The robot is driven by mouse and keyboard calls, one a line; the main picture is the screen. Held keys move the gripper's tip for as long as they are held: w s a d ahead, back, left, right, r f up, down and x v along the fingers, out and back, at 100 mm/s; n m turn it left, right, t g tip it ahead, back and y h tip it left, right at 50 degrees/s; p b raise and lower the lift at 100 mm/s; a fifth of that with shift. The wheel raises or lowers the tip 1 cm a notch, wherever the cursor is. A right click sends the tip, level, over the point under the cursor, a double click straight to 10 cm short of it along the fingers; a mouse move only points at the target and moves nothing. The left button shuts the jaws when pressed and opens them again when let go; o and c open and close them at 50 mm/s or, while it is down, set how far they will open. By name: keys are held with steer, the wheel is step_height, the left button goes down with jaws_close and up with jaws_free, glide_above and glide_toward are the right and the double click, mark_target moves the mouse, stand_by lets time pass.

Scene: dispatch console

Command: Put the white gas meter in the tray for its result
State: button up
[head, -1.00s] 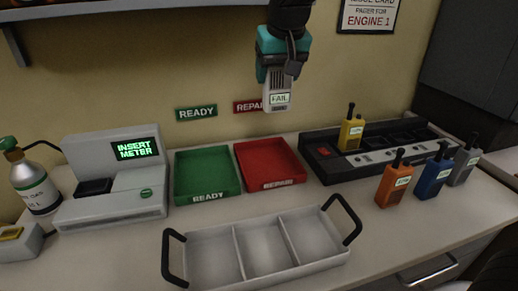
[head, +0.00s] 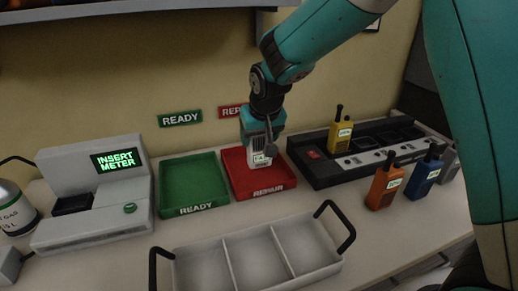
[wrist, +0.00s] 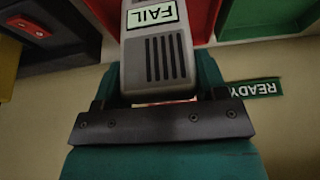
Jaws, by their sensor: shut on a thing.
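The white gas meter (head: 262,150) is held in my gripper (head: 264,138), which is shut on it, over the red REPAIR tray (head: 279,184). In the wrist view the meter (wrist: 157,55) shows a label reading FAIL and a dark slotted grille. It hangs roughly upright with its lower end at the tray; I cannot tell whether it touches the tray floor. The green READY tray (head: 195,207) stands just left of the red tray and is empty.
A tester (head: 95,225) reading INSERT METER stands at left, beside a gas bottle (head: 14,205). A grey three-part carrier (head: 285,282) with black handles is empty in front. A black charger (head: 310,170) holds a yellow radio (head: 341,131); orange (head: 384,183) and blue (head: 424,172) radios stand at right.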

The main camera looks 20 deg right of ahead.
mark_target(259, 150)
steer(key=shift+f, duration=2.05)
steer(key=shift+f, duration=0.2)
steer(key=o, duration=1.1)
steer(key=shift+o, duration=0.2)
steer(key=shift+r, duration=0.15)
steer(key=v, duration=1.1)
steer(key=shift+r, duration=0.2)
steer(key=s+a+n+g+y, duration=0.2)
steer(key=s+n, duration=0.1)
steer(key=s, duration=1)
steer(key=s+a+r+n+g+y, duration=0.1)
steer(key=s+n, duration=0.3)
steer(key=s, duration=1)
steer(key=shift+a+g+y, duration=0.6)
steer(key=shift+a+g, duration=0.1)
steer(key=shift+g, duration=0.1)
